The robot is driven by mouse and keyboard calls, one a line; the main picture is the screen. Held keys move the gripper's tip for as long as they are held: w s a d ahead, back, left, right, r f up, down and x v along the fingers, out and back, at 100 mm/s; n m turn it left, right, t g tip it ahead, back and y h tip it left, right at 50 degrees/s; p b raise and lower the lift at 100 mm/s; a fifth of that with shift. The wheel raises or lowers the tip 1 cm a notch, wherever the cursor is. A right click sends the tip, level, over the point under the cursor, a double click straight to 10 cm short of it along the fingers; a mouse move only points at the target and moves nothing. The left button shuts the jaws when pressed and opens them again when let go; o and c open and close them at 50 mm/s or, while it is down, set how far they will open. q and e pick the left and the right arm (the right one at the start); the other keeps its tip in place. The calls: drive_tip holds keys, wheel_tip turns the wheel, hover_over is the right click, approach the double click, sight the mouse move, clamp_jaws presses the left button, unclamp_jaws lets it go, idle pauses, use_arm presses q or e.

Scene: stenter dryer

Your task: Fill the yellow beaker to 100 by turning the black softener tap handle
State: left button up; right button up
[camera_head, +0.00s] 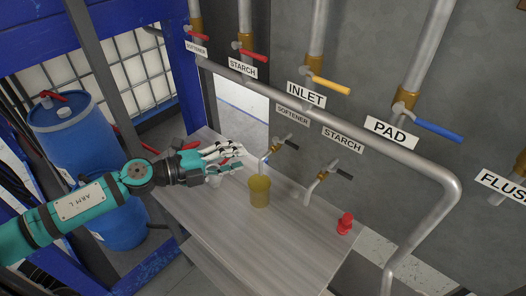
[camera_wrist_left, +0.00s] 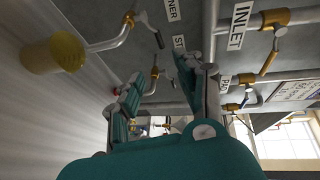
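The yellow beaker (camera_head: 260,191) stands upright on the grey bench, below the spout of the softener tap. It also shows at the upper left of the wrist view (camera_wrist_left: 52,54). Its liquid level cannot be read. The black softener tap handle (camera_head: 291,144) points outward to the right, under the SOFTENER label; it also shows in the wrist view (camera_wrist_left: 158,38). My left gripper (camera_head: 236,154) is left of this tap, above the bench and apart from the handle and beaker. In the wrist view its fingers (camera_wrist_left: 155,92) are spread with nothing between them. My right gripper is out of view.
A second black-handled tap (camera_head: 342,174), labelled STARCH, is to the right. A small red object (camera_head: 345,223) stands near the bench's right edge. The grey bench (camera_head: 225,225) is clear at the front. Pipes with red, yellow and blue handles hang above. A blue drum (camera_head: 72,140) stands left.

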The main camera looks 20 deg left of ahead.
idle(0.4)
use_arm(q)
drive_tip(key=p, duration=0.4)
approach(292, 146)
drive_tip(key=shift+x, duration=5.4)
drive_tip(key=shift+f, duration=0.1)
drive_tip(key=shift+a, duration=0.1)
clamp_jaws()
drive_tip(key=shift+f, duration=0.1)
